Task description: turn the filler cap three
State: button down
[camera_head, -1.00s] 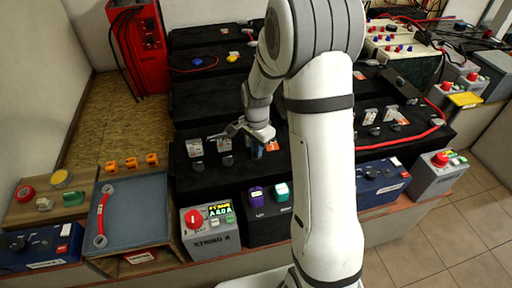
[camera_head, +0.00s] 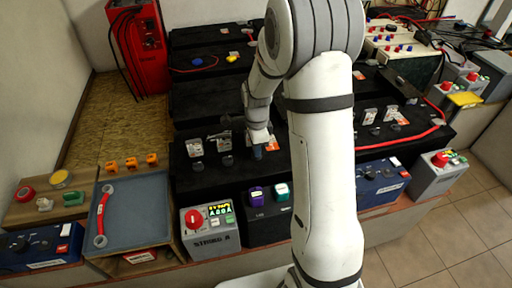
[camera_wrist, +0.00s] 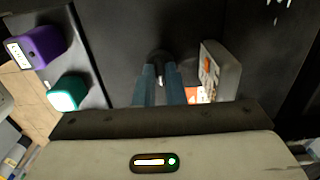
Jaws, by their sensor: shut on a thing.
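My gripper (camera_head: 257,152) is down at the front row of the black battery bank, beside a white and orange tag (camera_head: 272,144). In the wrist view its two blue fingers (camera_wrist: 160,86) are shut on a small dark filler cap (camera_wrist: 158,57), third from the left in the front row. The cap's top shows between and just beyond the fingertips; its lower part is hidden. The tag also stands close to the right of the fingers in the wrist view (camera_wrist: 222,72). Two more dark caps (camera_head: 197,165) (camera_head: 227,160) sit to the left, each below its own tag.
A grey box marked STRING A (camera_head: 210,243) with a red knob stands in front. Next to it a black box holds a purple piece (camera_head: 256,194) and a teal piece (camera_head: 282,189). A blue-grey tray (camera_head: 140,205) lies left. A red cable (camera_head: 437,138) crosses the right side.

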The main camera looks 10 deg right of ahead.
dwell(0.3)
jog(key=c, duration=1.5)
grip_release()
notch_tip(320, 180, up, 7)
jog(key=shift+p, duration=0.4)
jog(key=shift+r, duration=0.4)
